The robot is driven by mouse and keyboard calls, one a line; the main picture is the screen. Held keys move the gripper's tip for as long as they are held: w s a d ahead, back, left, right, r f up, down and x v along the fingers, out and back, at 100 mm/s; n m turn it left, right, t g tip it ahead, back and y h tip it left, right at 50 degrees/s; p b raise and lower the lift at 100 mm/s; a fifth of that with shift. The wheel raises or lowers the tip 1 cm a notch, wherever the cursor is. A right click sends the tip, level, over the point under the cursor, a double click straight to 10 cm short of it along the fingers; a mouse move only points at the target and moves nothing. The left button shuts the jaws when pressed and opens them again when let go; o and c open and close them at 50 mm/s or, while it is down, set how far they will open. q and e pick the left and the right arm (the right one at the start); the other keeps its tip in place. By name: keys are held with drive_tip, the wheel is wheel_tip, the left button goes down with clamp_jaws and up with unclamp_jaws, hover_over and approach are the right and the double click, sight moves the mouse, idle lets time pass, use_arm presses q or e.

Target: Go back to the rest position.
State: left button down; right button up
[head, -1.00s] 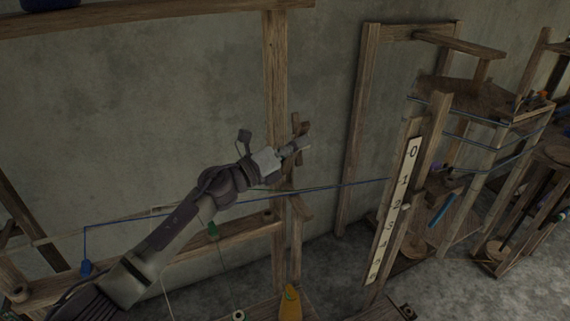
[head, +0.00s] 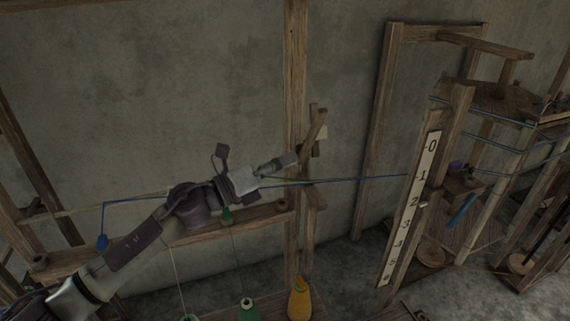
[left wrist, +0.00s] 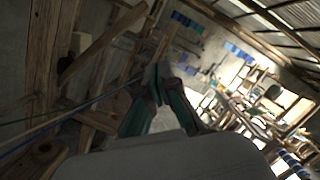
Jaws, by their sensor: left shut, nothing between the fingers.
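My left arm comes in from the lower left of the head view. Its gripper (head: 287,161) points right, in front of the wooden post of the loom (head: 294,120). The fingers are shut and hold nothing. In the left wrist view the two fingertips (left wrist: 157,82) meet near the middle of the picture. My right gripper does not show in either view.
A blue thread (head: 345,180) runs right, close below my left gripper, toward a numbered scale board (head: 411,212). A yellow-orange cone (head: 299,300) and a green spool (head: 248,309) stand below the arm. Open wall lies above it.

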use_arm(q)
drive_tip(key=s+a+f+n+t+y, duration=0.25)
drive_tip(key=a+f+n+y, duration=0.3)
drive_tip(key=n, duration=0.45)
drive_tip(key=s+a+f+n+t+y, duration=0.1)
drive_tip(key=s+a+f+n+y, duration=0.35)
drive_tip(key=f+n, duration=0.4)
drive_tip(key=s+a+f+n+t+y, duration=0.2)
drive_tip(key=a+f+n+y, duration=0.3)
drive_tip(key=n, duration=0.6)
drive_tip(key=s+a+f+n+g+y, duration=0.1)
drive_tip(key=s+a+f+n+g, duration=0.2)
drive_tip(key=s, duration=0.6)
drive_tip(key=s+a+f+n+g, duration=0.1)
drive_tip(key=s+f+n+g, duration=0.1)
drive_tip(key=s+f+g, duration=0.55)
drive_tip(key=s+a+f+n+g+y, duration=0.1)
drive_tip(key=s+a+f+n, duration=0.15)
drive_tip(key=s, duration=0.75)
wheel_tip(320, 180, down, 24)
drive_tip(key=f+g, duration=0.1)
drive_tip(key=s+a+f+g, duration=0.1)
drive_tip(key=s+a+f, duration=0.1)
drive_tip(key=s+f, duration=1.5)
drive_tip(key=shift+s+a+f+g+b, duration=0.2)
drive_tip(key=shift+s+f+g+b, duration=0.1)
drive_tip(key=shift+s+f+b, duration=0.15)
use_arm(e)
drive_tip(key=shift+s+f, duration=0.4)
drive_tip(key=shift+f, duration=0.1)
